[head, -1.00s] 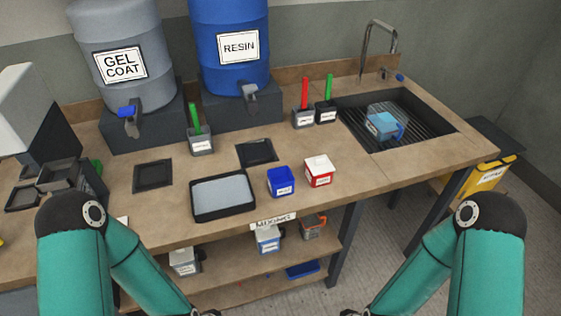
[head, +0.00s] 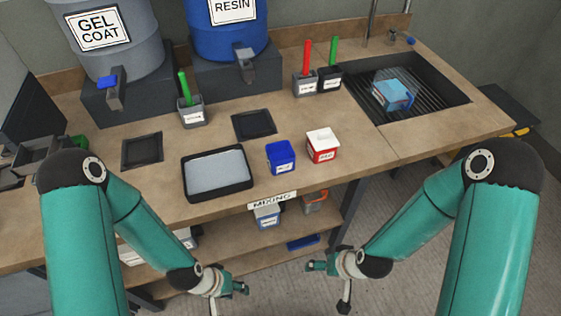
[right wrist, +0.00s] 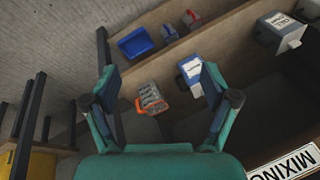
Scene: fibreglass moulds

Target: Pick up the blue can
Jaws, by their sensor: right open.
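A blue square can (head: 281,157) with a white label stands upright on the bench, just left of a red can (head: 323,146) with a white lid. My left gripper (head: 230,298) is low in front of the bench, below and apart from the blue can; its fingers look spread and empty. My right gripper (head: 328,285) is also below the bench top, in front of the lower shelf. In the right wrist view its fingers (right wrist: 160,75) are wide apart with nothing between them. The blue can does not clearly show in that view.
A grey-filled black tray (head: 217,174) lies left of the blue can. Pots with red and green handles (head: 305,84) stand behind, and a sink (head: 437,97) is at right. The lower shelf holds jugs (right wrist: 190,70) and a blue tray (right wrist: 135,42). The bench front edge overhangs the shelf.

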